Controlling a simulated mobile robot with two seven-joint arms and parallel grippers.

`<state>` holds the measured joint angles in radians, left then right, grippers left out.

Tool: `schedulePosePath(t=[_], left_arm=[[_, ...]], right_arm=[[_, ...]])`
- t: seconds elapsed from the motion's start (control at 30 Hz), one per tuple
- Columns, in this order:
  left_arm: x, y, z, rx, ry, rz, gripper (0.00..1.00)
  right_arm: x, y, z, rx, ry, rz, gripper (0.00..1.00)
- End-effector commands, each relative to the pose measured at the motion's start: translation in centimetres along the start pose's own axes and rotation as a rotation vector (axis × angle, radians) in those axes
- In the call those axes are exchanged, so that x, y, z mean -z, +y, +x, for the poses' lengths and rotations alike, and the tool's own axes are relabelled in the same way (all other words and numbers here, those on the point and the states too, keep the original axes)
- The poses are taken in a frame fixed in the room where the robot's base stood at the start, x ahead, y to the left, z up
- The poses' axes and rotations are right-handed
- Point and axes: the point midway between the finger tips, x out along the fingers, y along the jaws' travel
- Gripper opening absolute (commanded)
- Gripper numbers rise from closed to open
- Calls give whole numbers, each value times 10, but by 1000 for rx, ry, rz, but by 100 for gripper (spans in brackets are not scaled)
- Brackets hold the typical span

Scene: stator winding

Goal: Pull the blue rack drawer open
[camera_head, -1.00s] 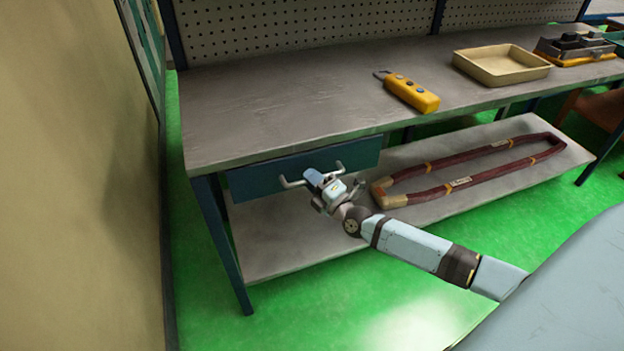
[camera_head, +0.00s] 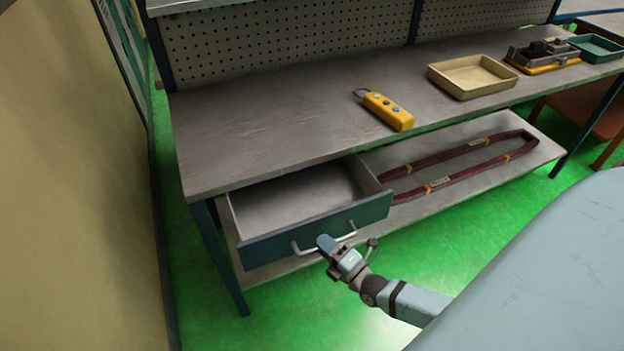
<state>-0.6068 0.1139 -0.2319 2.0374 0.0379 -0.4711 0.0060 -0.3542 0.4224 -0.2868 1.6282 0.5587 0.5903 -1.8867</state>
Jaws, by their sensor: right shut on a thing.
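The blue rack drawer (camera_head: 372,209) hangs under the left part of the grey workbench and stands well out from it. Its inside (camera_head: 290,195) shows as a bare grey floor with nothing on it. A pale bar handle (camera_head: 304,250) runs across its front. My right gripper (camera_head: 328,243) is shut on the handle near its middle and hides part of it. My right arm comes in from the lower right. My left gripper is not in view.
A yellow pendant control (camera_head: 388,110), a cream tray (camera_head: 472,76), a green tray (camera_head: 596,47) and a yellow-based device (camera_head: 543,56) sit on the bench top (camera_head: 250,120). A dark red coil loop (camera_head: 470,157) lies on the lower shelf (camera_head: 440,207). A wall (camera_head: 85,190) stands at left.

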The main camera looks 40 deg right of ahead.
Motion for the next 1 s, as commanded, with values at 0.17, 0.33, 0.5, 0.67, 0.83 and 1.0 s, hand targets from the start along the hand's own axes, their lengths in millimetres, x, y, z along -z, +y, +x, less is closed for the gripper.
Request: schedulePosePath(t=[0.17, 0.33, 0.5, 0.67, 0.83, 1.0], left_arm=[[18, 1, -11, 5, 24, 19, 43], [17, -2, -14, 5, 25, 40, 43], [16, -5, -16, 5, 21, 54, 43], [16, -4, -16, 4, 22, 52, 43], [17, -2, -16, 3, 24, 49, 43], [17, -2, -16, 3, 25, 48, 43]], right_arm=[[14, 11, -36, 1, -2, 1, 0], [22, 13, -55, -1, -3, 0, 0], [25, 13, -63, -2, -2, -1, 0], [26, 13, -64, -2, -2, -2, 0], [25, 12, -63, -2, -2, -1, 0], [26, 13, -63, -2, -2, -1, 40]])
